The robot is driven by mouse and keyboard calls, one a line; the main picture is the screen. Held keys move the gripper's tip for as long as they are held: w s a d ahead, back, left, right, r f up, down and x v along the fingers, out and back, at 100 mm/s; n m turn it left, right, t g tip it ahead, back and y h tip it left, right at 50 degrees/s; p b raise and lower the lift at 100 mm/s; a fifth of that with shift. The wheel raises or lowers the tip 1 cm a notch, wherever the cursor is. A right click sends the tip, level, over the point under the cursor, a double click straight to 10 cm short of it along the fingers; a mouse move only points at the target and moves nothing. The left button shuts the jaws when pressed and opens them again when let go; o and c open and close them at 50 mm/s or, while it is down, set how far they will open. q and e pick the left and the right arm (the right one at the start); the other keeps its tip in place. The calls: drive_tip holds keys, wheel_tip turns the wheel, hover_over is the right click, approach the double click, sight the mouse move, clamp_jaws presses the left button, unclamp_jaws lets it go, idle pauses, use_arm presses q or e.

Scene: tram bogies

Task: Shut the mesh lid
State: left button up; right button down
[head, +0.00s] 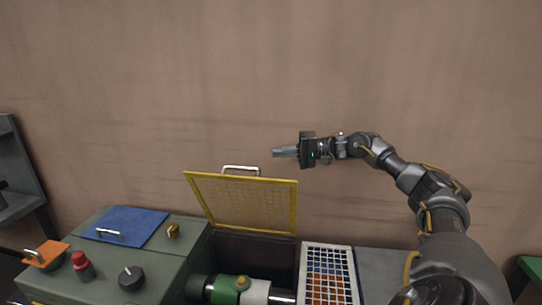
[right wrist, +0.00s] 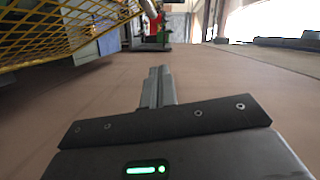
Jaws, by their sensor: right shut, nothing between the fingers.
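The mesh lid (head: 244,202) has a yellow frame and yellow mesh. It stands raised, tilted back, above a dark open box (head: 255,247) in the head view. A pale bar handle (head: 241,168) is on its top edge. My right gripper (head: 274,152) is shut and empty, above and to the right of the handle, pointing left and apart from the lid. In the right wrist view the closed fingers (right wrist: 157,85) show in the middle, and the yellow mesh lid (right wrist: 55,35) is at upper left. My left gripper is not in view.
Left of the box is a green cabinet (head: 110,262) with a blue lid (head: 125,226), an orange lid (head: 46,254), a red button (head: 80,260) and a black knob (head: 131,278). A green and white cylinder (head: 240,290) lies in front. A white grid rack (head: 328,272) stands right. The wall is behind.

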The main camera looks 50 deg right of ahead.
drive_tip(key=w+a+f+p, duration=0.1)
drive_tip(key=w+a+p, duration=0.2)
drive_tip(key=a, duration=0.6)
drive_tip(key=p, duration=0.2)
drive_tip(key=shift+w+a+f+p, duration=0.15)
drive_tip(key=shift+w+a+p, duration=0.2)
